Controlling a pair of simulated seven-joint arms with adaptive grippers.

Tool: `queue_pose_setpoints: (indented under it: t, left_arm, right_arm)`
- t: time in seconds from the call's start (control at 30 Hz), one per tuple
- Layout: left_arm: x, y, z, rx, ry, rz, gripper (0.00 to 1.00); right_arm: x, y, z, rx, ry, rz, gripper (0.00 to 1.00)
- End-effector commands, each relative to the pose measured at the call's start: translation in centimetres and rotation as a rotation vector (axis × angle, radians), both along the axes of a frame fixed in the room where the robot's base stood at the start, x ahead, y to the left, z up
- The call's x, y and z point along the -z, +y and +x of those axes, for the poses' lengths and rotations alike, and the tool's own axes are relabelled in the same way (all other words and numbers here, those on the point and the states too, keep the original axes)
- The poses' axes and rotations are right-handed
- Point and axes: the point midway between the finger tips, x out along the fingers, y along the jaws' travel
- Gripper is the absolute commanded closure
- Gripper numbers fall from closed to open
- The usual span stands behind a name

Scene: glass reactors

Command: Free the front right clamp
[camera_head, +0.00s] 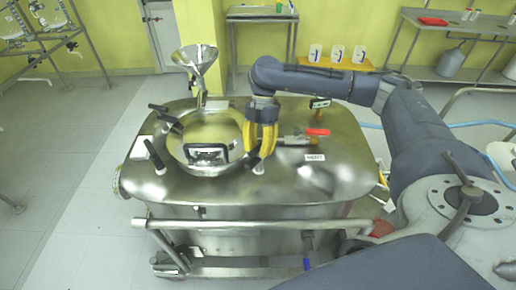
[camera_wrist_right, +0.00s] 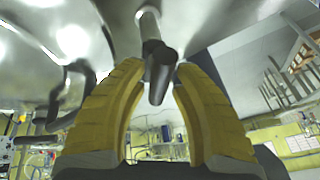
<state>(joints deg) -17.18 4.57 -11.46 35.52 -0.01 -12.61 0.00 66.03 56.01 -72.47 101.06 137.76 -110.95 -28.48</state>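The steel vessel (camera_head: 330,165) has a round lid (camera_head: 207,130) held by several clamps with black handles. The front right clamp (camera_head: 258,166) is at the lid's right front edge, partly hidden by my right gripper (camera_head: 262,150). The gripper's yellow fingers point down over it. In the right wrist view, the clamp's black handle (camera_wrist_right: 160,72) on a metal stem lies between the fingertips of the right gripper (camera_wrist_right: 160,70). The fingers stand apart, with small gaps seeming to show beside the handle. My left gripper is not in view.
A steel funnel (camera_head: 195,62) stands at the lid's back. The front left clamp (camera_head: 155,155) is across the lid. A red-handled valve (camera_head: 317,132) is just right of my gripper. A metal rail (camera_head: 250,224) runs along the vessel's front.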

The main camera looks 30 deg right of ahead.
Motion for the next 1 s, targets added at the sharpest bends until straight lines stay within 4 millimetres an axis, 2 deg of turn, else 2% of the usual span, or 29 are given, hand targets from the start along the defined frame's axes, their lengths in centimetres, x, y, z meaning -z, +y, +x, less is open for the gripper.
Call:
queue_pose_setpoints:
  t: [0.03, 0.1, 0.47, 1.0]
  left_arm:
    - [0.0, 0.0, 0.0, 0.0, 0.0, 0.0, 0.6]
    - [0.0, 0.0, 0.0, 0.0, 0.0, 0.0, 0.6]
    - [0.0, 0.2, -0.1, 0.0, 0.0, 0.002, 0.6]
    - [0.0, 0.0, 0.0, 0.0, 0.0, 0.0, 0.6]
  right_arm:
    - [0.0, 0.0, 0.0, 0.0, -0.001, 0.0, 0.66]
    - [-0.1, 0.0, 0.1, 0.001, -0.002, 0.0, 0.6]
    - [-0.8, -0.3, 0.4, 0.002, -0.006, 0.0, 0.6]
    - [-8.6, -2.8, 3.0, 0.002, -0.006, 0.001, 0.6]
